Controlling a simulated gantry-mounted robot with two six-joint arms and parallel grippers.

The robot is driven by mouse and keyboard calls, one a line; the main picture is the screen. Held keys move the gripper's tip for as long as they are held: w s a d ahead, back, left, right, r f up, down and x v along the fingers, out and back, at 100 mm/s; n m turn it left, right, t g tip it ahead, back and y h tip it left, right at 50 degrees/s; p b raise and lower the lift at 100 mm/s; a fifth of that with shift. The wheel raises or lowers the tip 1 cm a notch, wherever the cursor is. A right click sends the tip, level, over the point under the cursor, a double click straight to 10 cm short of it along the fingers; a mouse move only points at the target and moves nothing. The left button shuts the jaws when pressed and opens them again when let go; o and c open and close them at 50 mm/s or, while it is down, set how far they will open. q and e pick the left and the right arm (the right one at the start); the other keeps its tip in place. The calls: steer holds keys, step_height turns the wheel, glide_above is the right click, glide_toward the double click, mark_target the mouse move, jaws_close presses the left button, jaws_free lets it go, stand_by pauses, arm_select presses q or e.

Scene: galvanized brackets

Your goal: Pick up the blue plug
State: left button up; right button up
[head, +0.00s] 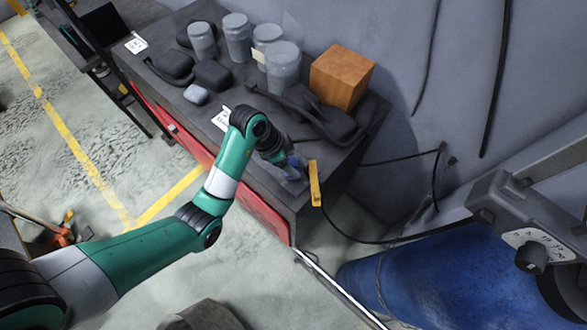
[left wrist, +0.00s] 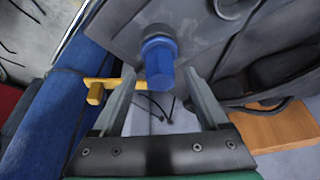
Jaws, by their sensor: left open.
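The blue plug (left wrist: 159,62) shows in the left wrist view, with a round collar and a faceted end toward the camera. It appears just ahead of and between the fingertips of my left gripper (left wrist: 159,75). The fingers are apart, and I see no clear contact with the plug. In the head view my left gripper (head: 292,170) is at the front right end of the dark workbench (head: 285,203). The plug is hard to make out there beside the fingers. My right gripper is not in view.
A yellow bar (head: 315,183) is close beside my left gripper and also shows in the left wrist view (left wrist: 98,90). An orange-brown box (head: 341,77), grey canisters (head: 283,66) and dark cases (head: 212,74) are on the bench.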

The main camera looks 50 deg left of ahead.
arm_select(q)
steer(key=x, duration=0.2)
steer(key=shift+w+f, duration=0.15)
steer(key=shift+f, duration=0.1)
steer(key=shift+r, duration=0.1)
jaws_close()
